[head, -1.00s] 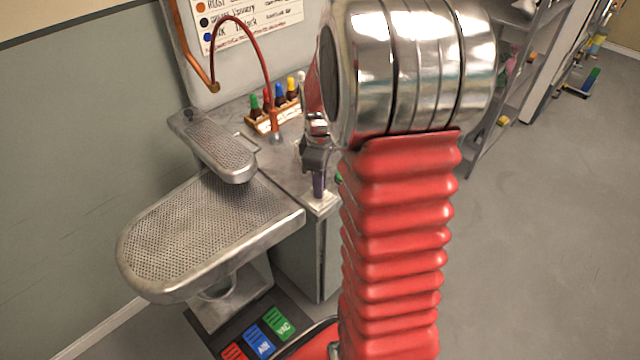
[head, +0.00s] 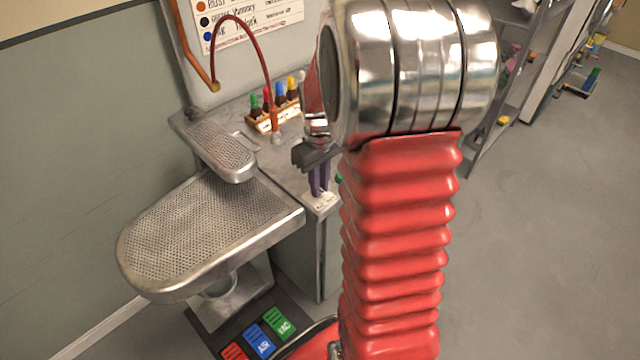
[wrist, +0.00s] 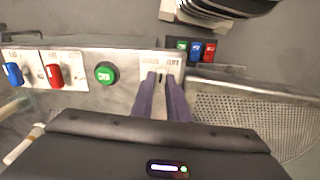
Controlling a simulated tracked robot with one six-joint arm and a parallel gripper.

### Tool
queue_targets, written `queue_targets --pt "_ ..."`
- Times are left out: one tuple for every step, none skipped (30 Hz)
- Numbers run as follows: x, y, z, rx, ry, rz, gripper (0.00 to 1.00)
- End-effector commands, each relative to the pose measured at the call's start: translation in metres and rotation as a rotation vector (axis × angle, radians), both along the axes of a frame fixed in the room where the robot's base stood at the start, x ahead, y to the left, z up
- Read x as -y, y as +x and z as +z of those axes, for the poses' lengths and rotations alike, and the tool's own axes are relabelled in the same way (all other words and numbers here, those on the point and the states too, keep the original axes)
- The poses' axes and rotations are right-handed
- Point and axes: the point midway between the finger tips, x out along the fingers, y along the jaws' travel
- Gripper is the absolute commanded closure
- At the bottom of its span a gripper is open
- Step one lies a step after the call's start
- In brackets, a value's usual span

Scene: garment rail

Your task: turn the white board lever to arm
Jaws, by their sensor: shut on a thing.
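The white board (wrist: 159,61) is a small plate on the edge of the steel cabinet, with small lettering on both sides that I cannot read. It also shows in the head view (head: 321,204) below my gripper. My gripper (wrist: 161,78) has its two purple fingers down at the board. They are shut on the board's small lever (wrist: 161,76), which is mostly hidden between the fingertips, so I cannot tell its exact angle. In the head view my gripper (head: 319,191) points down onto the board.
Left of the white board are a green button (wrist: 105,73), a red lever (wrist: 54,74) and a blue lever (wrist: 13,73). The perforated ironing board (head: 200,235) lies left of the cabinet. A rack of coloured bottles (head: 272,116) stands behind. Red, blue and green pedals (head: 262,338) are on the floor.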

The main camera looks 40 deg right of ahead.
Motion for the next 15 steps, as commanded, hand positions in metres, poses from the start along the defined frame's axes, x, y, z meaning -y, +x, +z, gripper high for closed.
queue_targets --pt "0.0018 0.0003 0.0008 0.002 -0.004 -0.042 1.0" --pt "0.0017 0.0003 0.0009 0.002 -0.004 -0.07 1.0" --pt "0.0016 0.0003 0.0009 0.002 -0.004 -0.107 1.0" --pt "0.0015 0.0003 0.0009 0.002 -0.004 -0.134 1.0" --pt "0.0014 0.0003 0.0009 0.002 -0.004 -0.16 1.0" --pt "0.0013 0.0004 0.0009 0.002 -0.005 -0.194 1.0" --pt "0.0012 0.0004 0.0009 0.002 -0.005 -0.218 1.0" --pt "0.0011 0.0004 0.0009 0.002 -0.005 -0.242 1.0" --pt "0.001 0.0005 0.001 0.002 -0.005 -0.271 1.0" --pt "0.0009 0.0004 0.001 0.002 -0.005 -0.293 1.0" --pt "0.0009 0.0004 0.001 0.003 -0.005 -0.312 1.0" --pt "0.0008 0.0005 0.001 0.003 -0.005 -0.336 1.0" --pt "0.0007 0.0005 0.001 0.003 -0.005 -0.353 1.0" --pt "0.0007 0.0005 0.001 0.003 -0.005 -0.368 1.0" --pt "0.0006 0.0006 0.001 0.003 -0.005 -0.387 1.0"
